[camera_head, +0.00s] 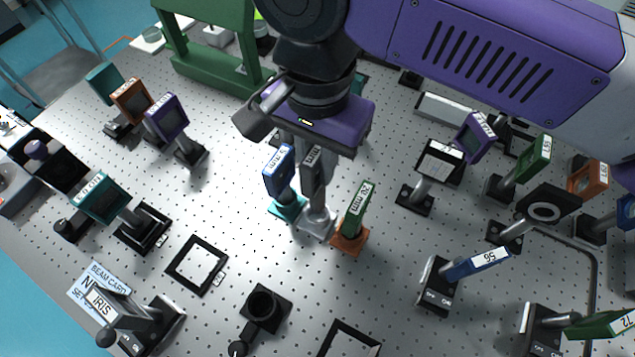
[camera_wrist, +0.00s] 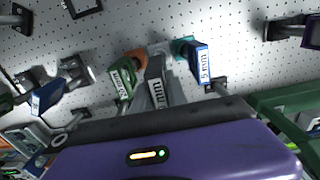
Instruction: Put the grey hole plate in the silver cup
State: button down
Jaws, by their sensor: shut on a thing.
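The grey hole plate (camera_head: 312,174), a dark plate with a white label, is upright between the jaws of my gripper (camera_head: 308,155). It also shows in the wrist view (camera_wrist: 155,92), with my gripper (camera_wrist: 165,92) shut on it. The silver cup (camera_head: 317,224) stands on the table directly below. The plate's stem lines up with this cup and its lower end appears to be at or in it; I cannot tell how deep. The jaws partly hide the plate.
A blue plate (camera_head: 279,172) in a teal cup (camera_head: 288,208) stands close on the left. A green plate (camera_head: 358,208) in an orange cup (camera_head: 350,240) stands close on the right. A green frame (camera_head: 215,70) is behind.

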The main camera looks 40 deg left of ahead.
aim_at(316, 150)
jog(key=shift+f, duration=3.45)
jog(key=c, duration=1.3)
grip_release()
notch_tip(316, 150, up, 12)
jog(key=shift+r, duration=0.15)
